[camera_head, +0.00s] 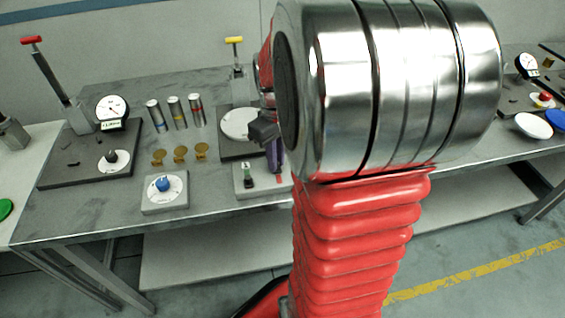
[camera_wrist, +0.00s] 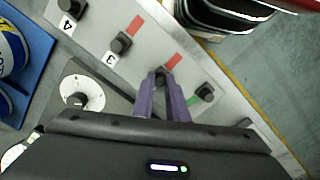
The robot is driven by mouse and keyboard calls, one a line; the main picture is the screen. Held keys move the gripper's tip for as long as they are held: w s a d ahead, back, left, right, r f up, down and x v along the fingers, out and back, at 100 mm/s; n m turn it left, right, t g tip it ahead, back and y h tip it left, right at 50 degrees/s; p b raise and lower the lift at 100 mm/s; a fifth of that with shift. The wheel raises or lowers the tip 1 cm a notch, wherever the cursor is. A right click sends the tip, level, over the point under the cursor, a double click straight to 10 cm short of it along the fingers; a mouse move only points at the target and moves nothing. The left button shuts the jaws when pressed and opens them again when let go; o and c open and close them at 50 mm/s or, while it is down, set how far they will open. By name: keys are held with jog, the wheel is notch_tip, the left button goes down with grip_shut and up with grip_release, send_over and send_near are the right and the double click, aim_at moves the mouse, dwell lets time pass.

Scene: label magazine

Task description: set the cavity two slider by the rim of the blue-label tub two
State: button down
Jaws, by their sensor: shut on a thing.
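A grey slider panel shows in the wrist view (camera_wrist: 95,20), with a row of dark knobs and plates reading 4 and 3. My gripper (camera_wrist: 161,82) has its purple fingers shut on the dark slider knob (camera_wrist: 160,73) after number 3, beside a red mark. That knob's number plate is hidden. The knob beyond it (camera_wrist: 204,92) is by a green mark. Tubs with blue and white labels (camera_wrist: 12,48) stand on a blue surface at the left, partly cut off; I cannot tell their numbers. My gripper also shows in the head view (camera_head: 272,155), low over the panel.
A white dial (camera_wrist: 82,95) lies left of my fingers in the wrist view. In the head view, a blue-knobbed dial box (camera_head: 165,202), several metal cylinders (camera_head: 176,112) and a gauge (camera_head: 112,107) stand on the grey bench. My arm hides the bench's middle.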

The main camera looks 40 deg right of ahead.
jog(key=shift+w+d, duration=0.15)
jog(key=shift+w, duration=0.15)
jog(key=c, duration=1.7)
grip_release()
jog(key=shift+c, duration=0.2)
jog(key=shift+r, duration=0.15)
notch_tip(320, 180, up, 14)
jog(key=shift+f, duration=0.25)
